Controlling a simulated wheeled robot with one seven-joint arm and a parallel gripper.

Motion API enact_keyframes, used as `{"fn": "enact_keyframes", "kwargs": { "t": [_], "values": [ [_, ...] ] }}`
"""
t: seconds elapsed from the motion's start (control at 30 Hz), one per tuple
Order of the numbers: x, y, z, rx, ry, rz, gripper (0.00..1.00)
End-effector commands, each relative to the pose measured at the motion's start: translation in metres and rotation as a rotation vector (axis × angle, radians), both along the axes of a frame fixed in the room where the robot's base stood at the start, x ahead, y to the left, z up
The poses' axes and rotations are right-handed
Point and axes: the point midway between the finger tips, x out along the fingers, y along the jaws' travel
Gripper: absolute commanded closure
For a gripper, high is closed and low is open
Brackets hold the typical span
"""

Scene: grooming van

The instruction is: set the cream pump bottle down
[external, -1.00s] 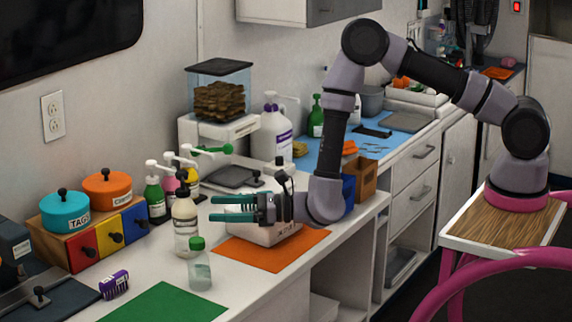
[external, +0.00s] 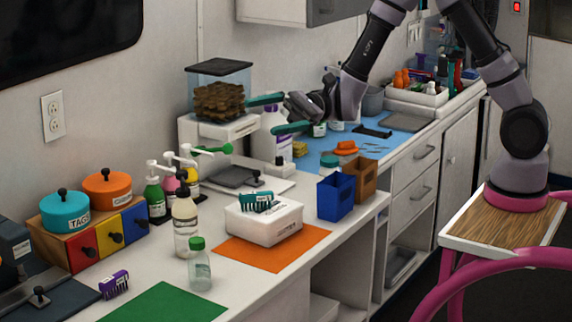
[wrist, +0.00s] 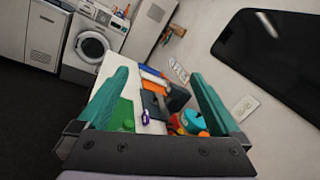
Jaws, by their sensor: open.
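The cream pump bottle (external: 185,226) stands upright on the white counter in the external view, behind a small clear bottle with a green cap (external: 200,268) and left of the orange mat (external: 258,256). Its label is pale and its top is dark. My gripper (external: 262,117) is open and empty. It is raised well above the counter, up and to the right of the bottle, in front of the treat dispenser and the large white jug. The wrist view shows the two teal fingers (wrist: 158,75) spread apart with nothing between them. I cannot make out the cream bottle there.
A white tub (external: 263,224) with a teal comb or brush on top sits on the orange mat. Green, pink and yellow pump bottles (external: 155,196) stand behind the cream bottle. Blue (external: 335,197) and brown bins stand to the right. A green mat (external: 165,303) lies clear in front.

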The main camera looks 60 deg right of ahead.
Motion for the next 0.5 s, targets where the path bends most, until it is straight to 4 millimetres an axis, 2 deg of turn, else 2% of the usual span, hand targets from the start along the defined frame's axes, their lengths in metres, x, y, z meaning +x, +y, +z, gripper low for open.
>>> {"fn": "enact_keyframes", "kwargs": {
  "t": [0.03, 0.1, 0.2, 0.37, 0.5],
  "values": [
    [-0.018, -0.011, 0.021, -0.053, -0.069, 0.056, 0.0],
    [-0.044, -0.026, 0.038, -0.146, -0.151, 0.136, 0.0],
    [-0.079, -0.055, 0.053, -0.297, -0.267, 0.227, 0.0],
    [-0.125, -0.113, 0.062, -0.577, -0.449, 0.317, 0.0],
    [-0.155, -0.175, 0.063, -0.85, -0.596, 0.339, 0.0]
  ]
}}
